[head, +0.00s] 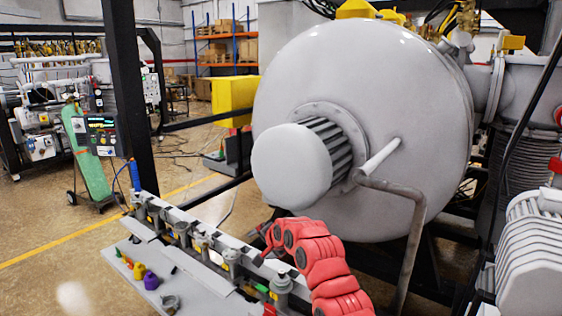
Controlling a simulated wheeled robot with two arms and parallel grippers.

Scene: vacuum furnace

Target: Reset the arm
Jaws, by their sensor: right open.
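My right arm comes in from the bottom, in red padded segments. Its gripper (265,240) is at the left end of the red part, above the rail of valves and in front of the furnace. The jaws are small and dark here, and they look open with nothing visible between them. My left gripper is out of view. The large grey vacuum furnace (400,110) fills the middle, with a round white cap (291,165) on its front.
A rail with several valves (200,238) runs diagonally below the gripper. A grey shelf (145,262) beside it holds small coloured parts. A bent pipe (411,250) stands right of the arm. A black post (125,80) rises at left. Open floor (50,215) lies left.

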